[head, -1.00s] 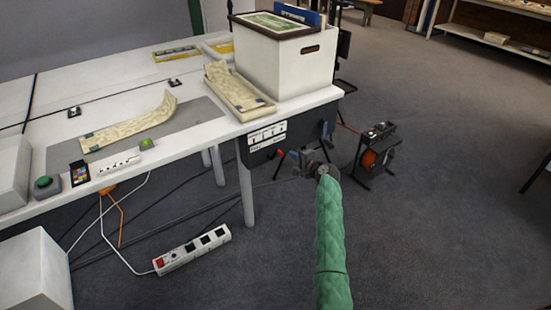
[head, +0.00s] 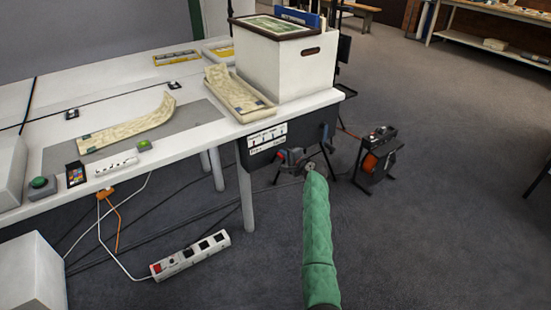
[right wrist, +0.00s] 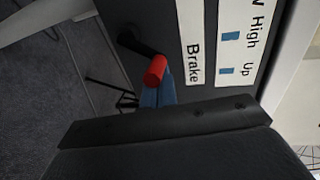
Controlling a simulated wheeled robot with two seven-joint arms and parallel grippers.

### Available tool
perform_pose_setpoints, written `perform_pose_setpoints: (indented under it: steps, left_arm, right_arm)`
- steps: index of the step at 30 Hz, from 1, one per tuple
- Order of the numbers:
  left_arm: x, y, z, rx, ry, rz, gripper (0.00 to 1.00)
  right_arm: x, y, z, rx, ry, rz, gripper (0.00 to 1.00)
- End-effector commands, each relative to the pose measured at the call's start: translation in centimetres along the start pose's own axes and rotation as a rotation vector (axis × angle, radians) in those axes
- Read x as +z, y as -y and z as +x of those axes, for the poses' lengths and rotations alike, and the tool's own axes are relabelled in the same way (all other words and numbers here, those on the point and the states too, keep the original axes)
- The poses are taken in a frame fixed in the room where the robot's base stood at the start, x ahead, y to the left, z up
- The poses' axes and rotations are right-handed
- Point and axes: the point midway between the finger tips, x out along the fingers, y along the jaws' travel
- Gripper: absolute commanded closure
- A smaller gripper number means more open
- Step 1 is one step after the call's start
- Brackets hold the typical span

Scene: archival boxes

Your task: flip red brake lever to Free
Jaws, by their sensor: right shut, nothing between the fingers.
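The red brake lever (right wrist: 157,70) shows in the right wrist view as a red grip on a black arm, set on a dark panel beside a white plate reading "Brake" (right wrist: 195,45). My right gripper (right wrist: 157,97) has its blue fingers together right beside the red grip. They look very close to it, but I cannot tell whether they touch. Nothing is held between them. In the head view my right gripper (head: 291,156) is at the dark panel (head: 310,132) under the table's right end, and the lever is too small to read. My left gripper is not in view.
The white table (head: 225,128) carries an archival box (head: 280,70) and a long folded paper (head: 235,90). A reel stand (head: 378,155) is on the floor to the right. A power strip (head: 190,255) and cables lie below. Open carpet is at right.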

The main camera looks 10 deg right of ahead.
Motion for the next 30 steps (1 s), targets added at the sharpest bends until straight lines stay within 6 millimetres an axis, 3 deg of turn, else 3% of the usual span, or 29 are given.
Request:
perform_pose_setpoints:
  steps: [25, 30]
  left_arm:
    - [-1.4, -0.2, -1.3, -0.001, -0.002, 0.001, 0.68]
    - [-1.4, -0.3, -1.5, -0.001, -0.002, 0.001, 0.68]
  right_arm:
    - [4.2, 0.1, 0.0, 0.0, 0.001, 0.001, 1.0]
    - [3.9, 0.0, -0.5, 0.0, -0.001, 0.0, 1.0]
